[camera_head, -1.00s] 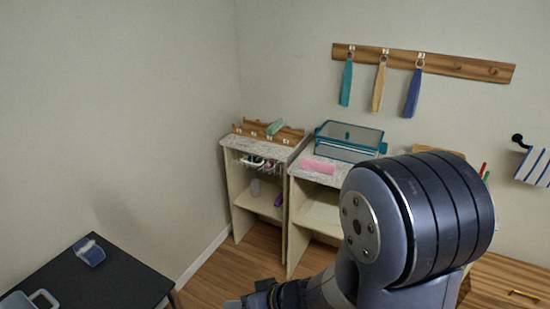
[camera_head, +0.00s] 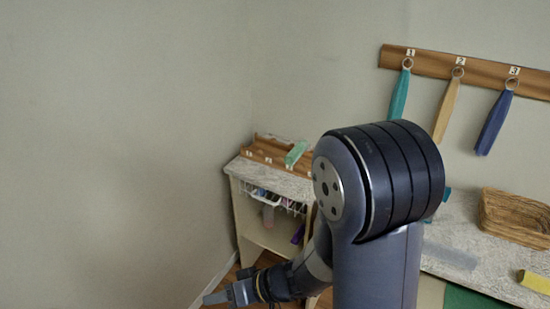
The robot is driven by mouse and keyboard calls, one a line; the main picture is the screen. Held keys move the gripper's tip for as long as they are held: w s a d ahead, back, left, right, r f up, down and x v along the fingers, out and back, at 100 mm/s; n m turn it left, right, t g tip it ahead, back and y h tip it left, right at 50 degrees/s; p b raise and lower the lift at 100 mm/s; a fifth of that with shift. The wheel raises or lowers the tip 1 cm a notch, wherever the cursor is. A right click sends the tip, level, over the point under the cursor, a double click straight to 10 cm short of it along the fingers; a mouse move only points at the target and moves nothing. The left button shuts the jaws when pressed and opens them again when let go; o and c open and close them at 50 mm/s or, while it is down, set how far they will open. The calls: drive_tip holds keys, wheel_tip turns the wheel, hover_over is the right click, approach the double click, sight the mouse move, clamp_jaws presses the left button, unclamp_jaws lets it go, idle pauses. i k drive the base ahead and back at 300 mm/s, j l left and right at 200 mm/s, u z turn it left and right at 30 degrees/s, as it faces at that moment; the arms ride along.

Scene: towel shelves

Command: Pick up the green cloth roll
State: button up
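The light green cloth roll (camera_head: 296,153) rests on the wooden rack (camera_head: 262,152) on top of the small shelf unit (camera_head: 245,172) in the corner. It lies at a slant near the right part of the rack, and nothing hides it. My gripper (camera_head: 212,297) is low in the picture, below and left of the roll and well apart from it. It is seen from the side and small, so I cannot tell whether its fingers are open or shut. No object shows at its tips.
A wire basket (camera_head: 275,202) hangs under the shelf top. Right of my arm are a wicker basket (camera_head: 515,215) and a yellow roll (camera_head: 535,281) on a speckled counter (camera_head: 470,225). Teal, tan and blue cloths hang from a wall rail (camera_head: 435,66). The left wall is bare.

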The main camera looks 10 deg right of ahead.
sight(290, 159)
drive_tip(key=i+j+z, duration=0.15)
drive_tip(key=i, duration=0.3)
drive_tip(key=i+j+z, duration=0.15)
drive_tip(key=i+j, duration=0.2)
drive_tip(key=i+j+z, duration=0.2)
drive_tip(key=z, duration=0.25)
drive_tip(key=i+j+z, duration=0.15)
drive_tip(key=z, duration=0.3)
drive_tip(key=i+j+z, duration=0.1)
drive_tip(key=j+z, duration=0.65)
drive_tip(key=z, duration=0.2)
drive_tip(key=j+z, duration=0.45)
drive_tip(key=i+l, duration=0.05)
